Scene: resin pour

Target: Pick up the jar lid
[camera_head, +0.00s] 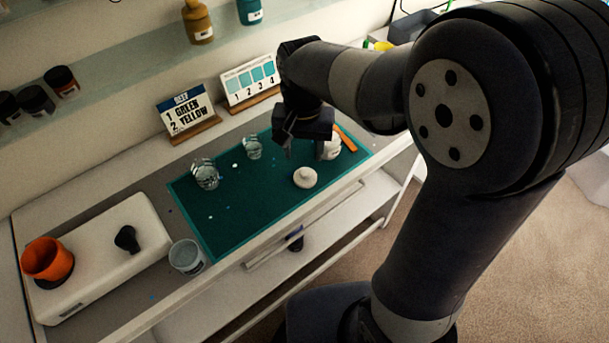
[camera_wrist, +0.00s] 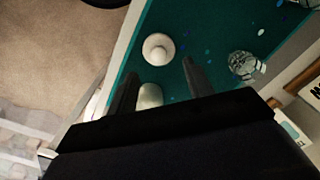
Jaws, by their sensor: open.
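The jar lid (camera_head: 305,177) is a round, off-white disc with a knob on top. It lies on the green mat (camera_head: 240,218) near the mat's front edge. In the wrist view the lid (camera_wrist: 158,49) sits beyond my fingertips, clear of them. My gripper (camera_head: 304,150) is open and empty, above the mat just behind the lid in the head view. In the wrist view my gripper (camera_wrist: 157,80) shows its two fingers apart. A pale jar (camera_head: 331,148) stands beside the gripper, partly hidden by it; it also shows between the fingers in the wrist view (camera_wrist: 150,97).
Two clear cups (camera_head: 205,175) (camera_head: 253,147) stand on the mat. An orange stick (camera_head: 346,138) lies behind the jar. A clear tub (camera_head: 186,256) stands at the bench front, left of the mat. Two cards stand behind.

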